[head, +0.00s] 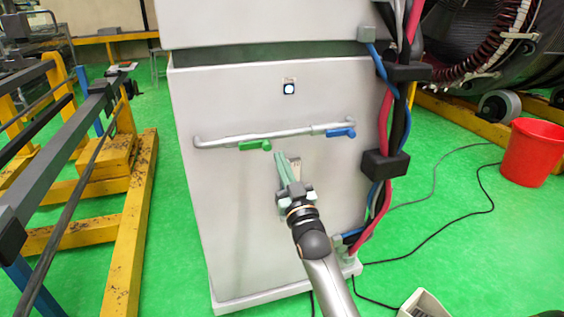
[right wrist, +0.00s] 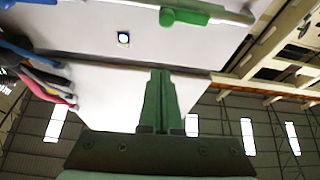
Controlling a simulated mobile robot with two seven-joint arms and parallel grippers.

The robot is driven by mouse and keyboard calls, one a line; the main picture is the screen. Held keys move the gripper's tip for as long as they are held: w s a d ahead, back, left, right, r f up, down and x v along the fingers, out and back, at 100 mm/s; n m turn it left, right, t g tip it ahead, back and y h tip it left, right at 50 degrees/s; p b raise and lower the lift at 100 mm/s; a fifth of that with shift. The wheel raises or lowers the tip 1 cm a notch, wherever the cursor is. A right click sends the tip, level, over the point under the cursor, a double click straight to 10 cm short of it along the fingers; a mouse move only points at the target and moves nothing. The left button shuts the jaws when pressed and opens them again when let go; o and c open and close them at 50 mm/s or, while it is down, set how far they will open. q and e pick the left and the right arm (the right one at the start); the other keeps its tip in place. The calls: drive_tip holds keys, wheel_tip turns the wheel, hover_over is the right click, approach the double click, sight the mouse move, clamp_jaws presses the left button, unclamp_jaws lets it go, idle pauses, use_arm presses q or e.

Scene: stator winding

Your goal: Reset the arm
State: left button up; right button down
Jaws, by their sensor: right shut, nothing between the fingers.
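My right arm comes in from the bottom of the head view. My right gripper (head: 281,158) is shut and empty, its green fingers pointing up in front of the white cabinet (head: 230,220). The fingertips are just below the grey pipe (head: 300,132), near its green valve handle (head: 255,145); whether they touch the cabinet I cannot tell. In the right wrist view the shut green fingers (right wrist: 158,85) show in the middle, with the green handle (right wrist: 190,12) above them. My left gripper is not in view.
A blue valve handle (head: 341,132) is at the pipe's right end. Red, black and blue cables (head: 387,110) run down the cabinet's right side. A yellow frame (head: 140,215) stands at left, a red bucket (head: 532,152) at right. Thin cables cross the green floor (head: 440,240).

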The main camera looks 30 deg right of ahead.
drive_tip(key=shift+s, duration=0.1)
idle(0.6)
drive_tip(key=s+a+f+n+g+y+p, duration=0.1)
drive_tip(key=s+a+f+g+y+p, duration=0.2)
drive_tip(key=f, duration=0.5)
drive_tip(key=s+a+f+n+g+y+p, duration=0.1)
drive_tip(key=s+a+f+n+g+y, duration=0.15)
drive_tip(key=s+a+f, duration=0.45)
drive_tip(key=s+a+f+g+y+p, duration=0.1)
drive_tip(key=s+a+f+g, duration=0.2)
drive_tip(key=s+f, duration=0.4)
drive_tip(key=s+a+f+g+y+p, duration=0.1)
drive_tip(key=s+a+f+g, duration=0.3)
drive_tip(key=s+f, duration=0.4)
drive_tip(key=s+a, duration=0.1)
drive_tip(key=s, duration=0.3)
drive_tip(key=shift+s+f+p, duration=0.25)
drive_tip(key=shift+s+p, duration=0.05)
drive_tip(key=shift+p, duration=0.1)
drive_tip(key=shift+n, duration=0.25)
